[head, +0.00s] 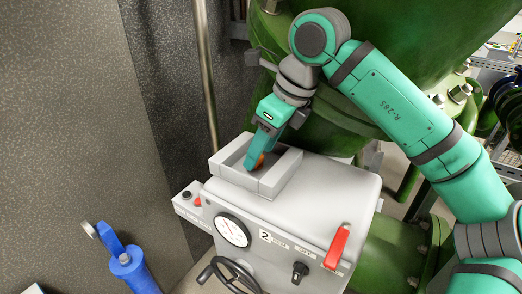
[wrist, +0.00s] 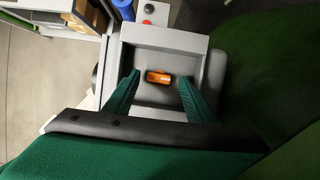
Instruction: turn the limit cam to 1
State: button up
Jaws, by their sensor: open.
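A small orange piece, which looks like the limit cam (wrist: 159,77), sits in a walled grey recess (head: 274,181) on top of the grey case. In the wrist view it lies lengthwise across the picture, over a dark slot. In the head view only a bit of its orange side (head: 260,160) shows beside my finger. My gripper (head: 251,166) reaches down into the recess, fingers open. In the wrist view its two green fingers (wrist: 160,82) stand left and right of the orange piece with a gap on both sides. I see no scale marks for the cam.
The recess walls (wrist: 160,35) stand close around my fingers. The case front carries a gauge (head: 233,230), a red lever (head: 337,247), a black knob (head: 300,272) and a handwheel (head: 236,277).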

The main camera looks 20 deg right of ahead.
jog(key=v, duration=0.9)
jog(key=shift+r, duration=0.35)
jog(key=shift+s, duration=0.2)
jog(key=shift+w, duration=0.1)
